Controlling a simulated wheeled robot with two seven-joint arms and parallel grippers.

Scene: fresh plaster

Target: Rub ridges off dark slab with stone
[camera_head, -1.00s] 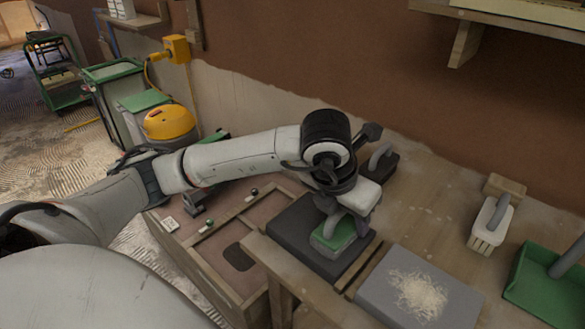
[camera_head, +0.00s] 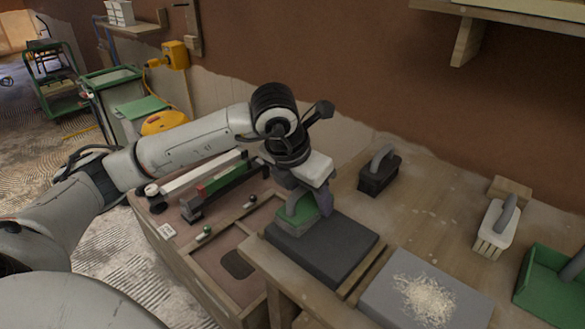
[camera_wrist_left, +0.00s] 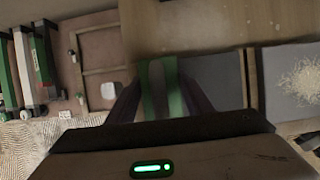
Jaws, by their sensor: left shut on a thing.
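The dark slab (camera_head: 322,252) lies flat on the wooden bench; it also shows in the left wrist view (camera_wrist_left: 218,76). No ridges can be made out on its bare part. My left gripper (camera_head: 303,203) is shut on a green-sided stone (camera_head: 292,215) at the slab's far left end. In the left wrist view the stone (camera_wrist_left: 160,88) shows a pale middle between green sides, with a finger on either side. The stone appears to rest on the slab, but its underside is hidden. My right gripper is not in view.
A lighter grey slab (camera_head: 375,297) with a pile of pale shavings (camera_head: 427,299) lies to the right. A dark handled block (camera_head: 378,178), a pale handled brush (camera_head: 492,228) and a green tray (camera_head: 545,300) stand farther off. The bench between them is clear.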

